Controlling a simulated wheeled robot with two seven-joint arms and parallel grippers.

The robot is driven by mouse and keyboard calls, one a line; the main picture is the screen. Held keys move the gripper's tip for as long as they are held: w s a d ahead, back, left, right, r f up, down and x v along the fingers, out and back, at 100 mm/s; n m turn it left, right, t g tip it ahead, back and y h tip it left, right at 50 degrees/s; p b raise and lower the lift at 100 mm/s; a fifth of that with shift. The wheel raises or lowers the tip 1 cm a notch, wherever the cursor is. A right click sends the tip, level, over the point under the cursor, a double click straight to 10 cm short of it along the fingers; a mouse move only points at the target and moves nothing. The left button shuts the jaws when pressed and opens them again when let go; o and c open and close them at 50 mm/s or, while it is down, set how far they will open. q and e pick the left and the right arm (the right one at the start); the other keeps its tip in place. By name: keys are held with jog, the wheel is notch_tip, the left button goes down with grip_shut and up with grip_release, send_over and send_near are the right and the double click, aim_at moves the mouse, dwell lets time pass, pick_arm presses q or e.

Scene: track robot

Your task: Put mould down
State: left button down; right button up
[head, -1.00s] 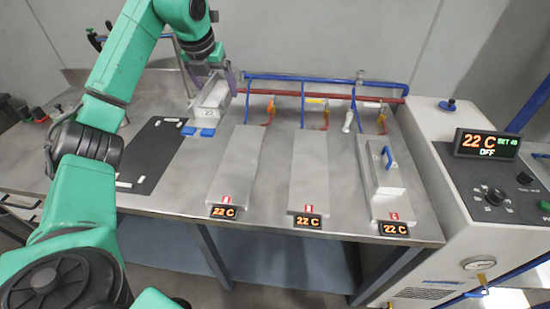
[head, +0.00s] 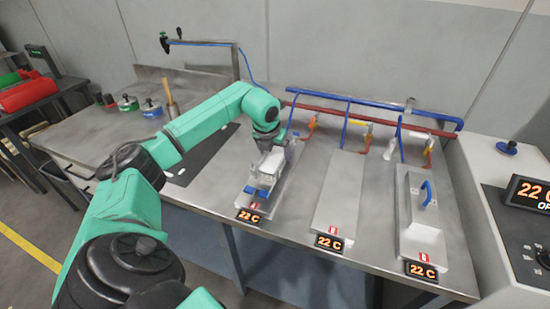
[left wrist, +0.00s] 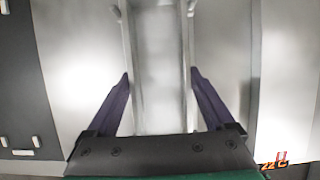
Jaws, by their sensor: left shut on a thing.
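The mould (head: 267,168) is a pale metal block with blue parts at its near end. My left gripper (head: 270,146) is shut on it at its far part, coming from above. In the left wrist view the two purple fingers of the gripper (left wrist: 159,78) stand on either side of the mould (left wrist: 161,60), which runs lengthwise between them. The mould is over the left metal plate (head: 279,191), roughly in line with it. I cannot tell whether its underside touches the plate. My right gripper is not in view.
The middle plate (head: 340,195) is bare. The right plate (head: 428,245) bears a metal block with a blue handle (head: 426,192). Red and blue pipes (head: 375,114) run behind the plates. A dark mat (head: 205,155) lies to the left. Temperature displays (head: 329,243) stand at the front.

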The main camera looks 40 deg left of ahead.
pick_arm(q)
notch_tip(320, 180, down, 2)
jog(key=shift+a+f, duration=0.1)
jog(key=shift+f, duration=0.05)
jog(key=shift+f, duration=0.1)
grip_release()
jog(key=shift+f, duration=0.1)
jog(key=shift+s+r, duration=0.1)
jog(key=shift+r, duration=0.2)
jog(key=b+v, duration=0.2)
jog(key=v, duration=0.9)
jog(key=shift+r, duration=0.3)
jog(key=shift+s, duration=0.2)
